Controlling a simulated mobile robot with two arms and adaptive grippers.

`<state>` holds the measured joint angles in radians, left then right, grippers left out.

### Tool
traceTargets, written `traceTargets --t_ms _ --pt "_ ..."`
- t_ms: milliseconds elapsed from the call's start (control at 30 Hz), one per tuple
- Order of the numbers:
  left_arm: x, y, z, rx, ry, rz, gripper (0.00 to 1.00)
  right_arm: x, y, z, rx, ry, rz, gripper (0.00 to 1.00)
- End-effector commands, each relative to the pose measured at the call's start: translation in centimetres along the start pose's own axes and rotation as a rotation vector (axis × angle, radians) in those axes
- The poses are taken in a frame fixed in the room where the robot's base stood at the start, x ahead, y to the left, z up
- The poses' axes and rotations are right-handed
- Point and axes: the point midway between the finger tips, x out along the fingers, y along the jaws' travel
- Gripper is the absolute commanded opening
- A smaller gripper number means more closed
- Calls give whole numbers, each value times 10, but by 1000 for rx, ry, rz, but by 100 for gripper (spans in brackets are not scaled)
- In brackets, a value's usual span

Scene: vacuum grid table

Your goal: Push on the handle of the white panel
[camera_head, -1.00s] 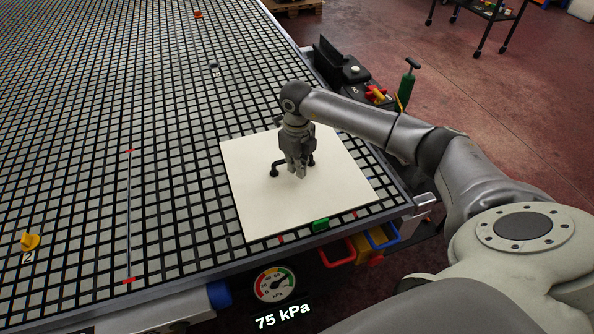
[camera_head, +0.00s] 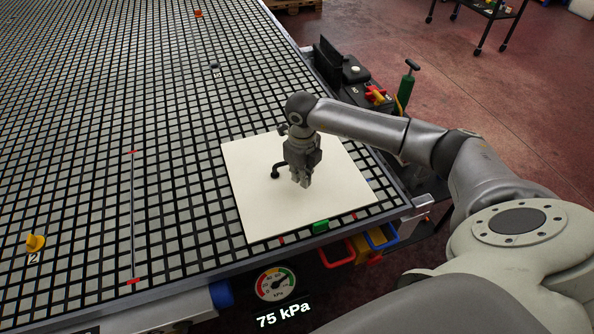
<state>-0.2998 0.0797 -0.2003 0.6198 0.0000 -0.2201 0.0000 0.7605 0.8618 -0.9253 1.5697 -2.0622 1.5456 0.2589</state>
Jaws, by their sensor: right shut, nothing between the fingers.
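The white panel (camera_head: 256,207) lies flat on the near right corner of the black grid table (camera_head: 75,185). Its black handle (camera_head: 275,172) shows only at its left end. The rest is hidden behind my right gripper (camera_head: 301,182). The right gripper points down over the panel at the handle, its fingers shut with nothing between them. I cannot tell whether the fingers touch the handle or the panel. My left gripper is not in view.
A green block (camera_head: 320,226) sits at the panel's near edge. A gauge (camera_head: 275,284) reading 75 kPa is on the table's front. A green pump (camera_head: 405,87) stands beyond the right edge. Much of the grid is clear.

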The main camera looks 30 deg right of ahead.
Motion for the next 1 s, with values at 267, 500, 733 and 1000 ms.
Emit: traceTargets --t_ms 267,500,733,1000 --pt "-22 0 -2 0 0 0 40 -32 0 0 -1 -1 -1 0" --pt "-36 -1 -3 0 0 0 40 -56 -1 0 0 -1 -1 0" --pt "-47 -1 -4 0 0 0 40 -74 0 0 0 0 0 0" --pt "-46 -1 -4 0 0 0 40 -73 0 0 0 0 0 0"
